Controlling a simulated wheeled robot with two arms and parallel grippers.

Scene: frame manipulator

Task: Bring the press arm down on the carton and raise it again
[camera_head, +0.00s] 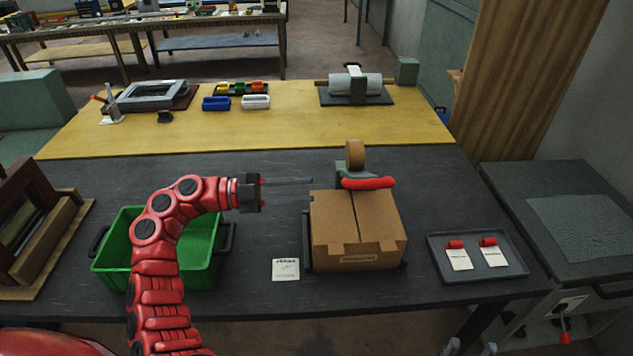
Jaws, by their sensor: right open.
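The brown cardboard carton (357,232) sits in a dark holder on the dark worktable, its top flaps meeting at a centre seam. A grey tape-dispenser-like part with a red handle (368,183) and a brown roll (355,154) is at the carton's far edge. I cannot tell whether this is the press arm; no other clear press arm shows over the carton. My left gripper (288,190) points right, left of the carton's far left corner. Its two thin fingers are apart, with nothing visible between them. My right gripper is out of view.
A green bin (205,262) stands left, partly behind my arm. A white card (286,269) lies left of the carton. A grey tray (477,268) with two red-topped cards is at right. A yellow surface (290,125) behind holds tools and a roller device (357,84).

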